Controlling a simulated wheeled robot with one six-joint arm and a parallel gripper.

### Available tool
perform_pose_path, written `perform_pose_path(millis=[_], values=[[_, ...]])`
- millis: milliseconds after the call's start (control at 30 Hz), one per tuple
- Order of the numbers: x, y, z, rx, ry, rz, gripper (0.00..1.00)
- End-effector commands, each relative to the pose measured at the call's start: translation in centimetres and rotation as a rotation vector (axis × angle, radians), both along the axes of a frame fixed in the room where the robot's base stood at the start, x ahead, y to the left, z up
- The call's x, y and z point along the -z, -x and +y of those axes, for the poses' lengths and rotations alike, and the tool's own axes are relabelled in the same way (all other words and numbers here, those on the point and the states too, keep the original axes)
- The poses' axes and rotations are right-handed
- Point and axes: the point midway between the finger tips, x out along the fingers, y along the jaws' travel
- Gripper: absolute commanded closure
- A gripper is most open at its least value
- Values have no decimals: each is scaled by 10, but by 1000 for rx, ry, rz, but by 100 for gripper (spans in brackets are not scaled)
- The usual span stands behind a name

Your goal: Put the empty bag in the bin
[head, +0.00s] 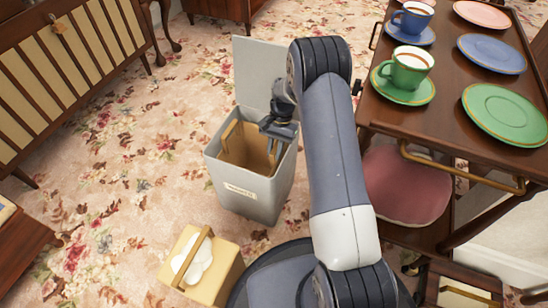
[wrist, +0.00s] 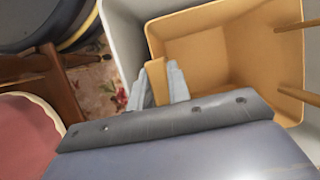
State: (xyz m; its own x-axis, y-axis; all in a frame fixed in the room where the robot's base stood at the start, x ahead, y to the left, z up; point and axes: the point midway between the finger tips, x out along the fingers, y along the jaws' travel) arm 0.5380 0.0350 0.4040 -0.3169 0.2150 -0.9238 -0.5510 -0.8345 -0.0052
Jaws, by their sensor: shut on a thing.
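The grey bin (head: 247,203) stands on the carpet with its lid (head: 257,70) raised and a small label on its front. The empty tan bag (head: 243,148) is inside the bin's opening, upright with its mouth up. The wrist view shows the bag's bare inside (wrist: 225,55) and its handles at the right. My gripper (head: 280,130) is over the bin's right side.
A second tan bag (head: 212,272) with white stuff in it stands on the floor in front. A wooden trolley (head: 440,118) with cups and plates is at the right, with a red cushion (head: 405,187) below. A slatted bench (head: 75,60) is at the left. Carpet between is clear.

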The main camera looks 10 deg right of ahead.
Motion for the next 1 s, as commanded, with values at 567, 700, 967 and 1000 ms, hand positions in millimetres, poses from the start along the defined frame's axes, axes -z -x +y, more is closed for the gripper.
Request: perform_pose_path(millis=[567, 700, 967, 1000], values=[[28, 0, 0, 0, -1, 1, 100], [32, 0, 0, -1, 0, 0, 100], [34, 0, 0, -1, 0, 0, 77], [34, 0, 0, -1, 0, 0, 73]])
